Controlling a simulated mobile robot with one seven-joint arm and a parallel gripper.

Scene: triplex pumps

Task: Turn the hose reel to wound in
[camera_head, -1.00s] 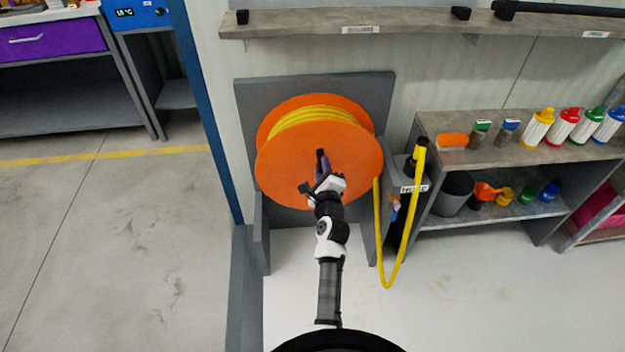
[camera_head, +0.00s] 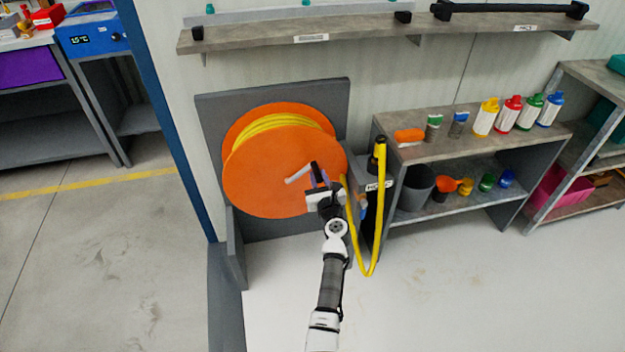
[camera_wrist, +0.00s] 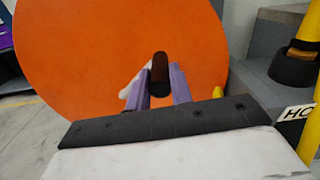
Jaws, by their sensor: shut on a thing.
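The hose reel (camera_head: 255,190) has orange discs with yellow hose wound between them, and it stands in a grey frame against the wall. A pale crank arm (camera_head: 298,176) runs rightward from near the middle of its front disc to a dark handle (camera_head: 314,171). My gripper (camera_head: 319,181) is at this handle, in front of the right part of the disc. In the wrist view the purple fingers (camera_wrist: 160,86) are shut around the dark handle (camera_wrist: 160,70), with the orange disc (camera_wrist: 100,50) behind. The hub is partly hidden there.
The yellow hose end (camera_head: 378,205) hangs in a loop right of the reel, beside a grey post. A low shelf (camera_head: 410,150) with bottles and cups stands further right. A blue post (camera_head: 170,110) is at left. The floor in front is clear.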

